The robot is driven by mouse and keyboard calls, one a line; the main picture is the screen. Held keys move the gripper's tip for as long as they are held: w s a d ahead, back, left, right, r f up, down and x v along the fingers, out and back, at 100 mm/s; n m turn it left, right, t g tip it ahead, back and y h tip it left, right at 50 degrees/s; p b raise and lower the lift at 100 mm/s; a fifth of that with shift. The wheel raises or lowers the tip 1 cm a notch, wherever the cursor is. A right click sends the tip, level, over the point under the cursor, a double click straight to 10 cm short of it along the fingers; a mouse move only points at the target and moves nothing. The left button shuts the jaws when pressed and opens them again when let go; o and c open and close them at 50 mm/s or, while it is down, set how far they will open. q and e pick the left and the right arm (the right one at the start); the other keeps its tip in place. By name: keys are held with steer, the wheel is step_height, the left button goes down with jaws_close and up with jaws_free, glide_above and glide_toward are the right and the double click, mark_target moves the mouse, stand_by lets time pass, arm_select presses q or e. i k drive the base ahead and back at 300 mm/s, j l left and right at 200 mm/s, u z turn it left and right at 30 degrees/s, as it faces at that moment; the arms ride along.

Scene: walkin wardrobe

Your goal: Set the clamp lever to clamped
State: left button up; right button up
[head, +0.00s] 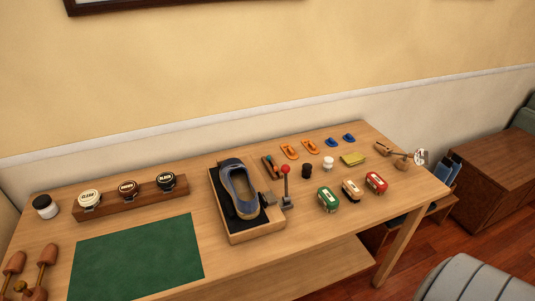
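The clamp lever (286,183) has a grey stem and a red ball knob. It stands roughly upright on a small grey base at the right edge of a wooden tray (231,238). The tray holds a grey-blue shoe (234,182) on a dark lining. A grey block (267,199) sits between the shoe and the lever base; I cannot tell whether it touches the shoe. Neither of my grippers is in the head view.
The items stand on a wooden table (311,228). Polish jars in a wooden rack (106,207) and a green mat (140,257) are to the left. Several brushes, including a green one (328,200), are to the right. A grey padded seat (470,285) is at lower right.

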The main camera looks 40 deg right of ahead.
mark_target(285, 169)
steer(key=l, duration=0.55)
steer(key=k+l, duration=0.15)
steer(key=l, duration=0.9)
steer(key=k+l+u, duration=0.1)
steer(key=l, duration=0.45)
